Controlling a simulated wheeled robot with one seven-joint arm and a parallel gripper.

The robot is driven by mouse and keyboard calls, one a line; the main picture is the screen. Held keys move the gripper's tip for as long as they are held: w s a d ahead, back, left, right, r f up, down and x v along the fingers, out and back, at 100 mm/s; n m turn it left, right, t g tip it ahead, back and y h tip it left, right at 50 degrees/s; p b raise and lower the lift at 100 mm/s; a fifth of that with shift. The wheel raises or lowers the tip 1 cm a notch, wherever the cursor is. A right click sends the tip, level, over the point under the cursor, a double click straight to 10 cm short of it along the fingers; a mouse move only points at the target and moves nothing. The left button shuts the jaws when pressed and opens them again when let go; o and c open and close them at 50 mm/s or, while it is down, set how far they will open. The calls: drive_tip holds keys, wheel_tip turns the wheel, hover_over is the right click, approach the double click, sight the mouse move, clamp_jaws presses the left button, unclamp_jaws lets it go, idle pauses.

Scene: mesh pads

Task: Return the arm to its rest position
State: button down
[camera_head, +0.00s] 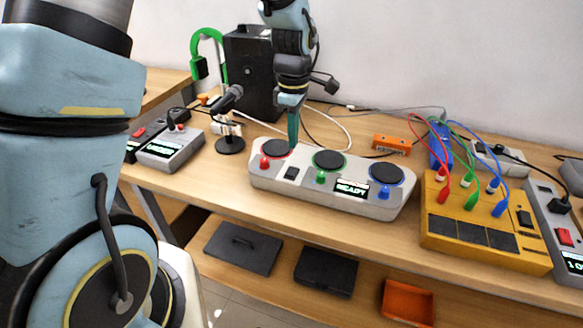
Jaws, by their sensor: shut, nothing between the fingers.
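My arm comes in from the left, and its end hangs down above the workbench. My gripper (293,146) points downward with its fingers together and nothing visible between them. Its tips are at the right part of the left, red-ringed mesh pad (272,148) on the white pad box (335,200). I cannot tell whether the tips touch the pad. The green-ringed pad (329,160) and the blue-ringed pad (386,173) lie to the right, uncovered. The small display on the box reads "READY".
A microphone (231,98) on a stand and a black speaker box (252,75) stand close behind and left of my gripper. A yellow device (480,225) with red, green and blue cables is on the right. A grey device (168,148) sits at left. A lower shelf (275,285) holds trays.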

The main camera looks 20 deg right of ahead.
drive_tip(key=a+r+m, duration=0.2)
drive_tip(key=a+m, duration=0.1)
drive_tip(key=a, duration=0.7)
drive_tip(key=s+a+r+m+t, duration=0.1)
drive_tip(key=a+m, duration=0.3)
drive_tip(key=a, duration=0.6)
drive_tip(key=s+a+r+m, duration=0.1)
drive_tip(key=a+r+m, duration=0.2)
drive_tip(key=a, duration=0.7)
drive_tip(key=shift+a+m+t, duration=0.3)
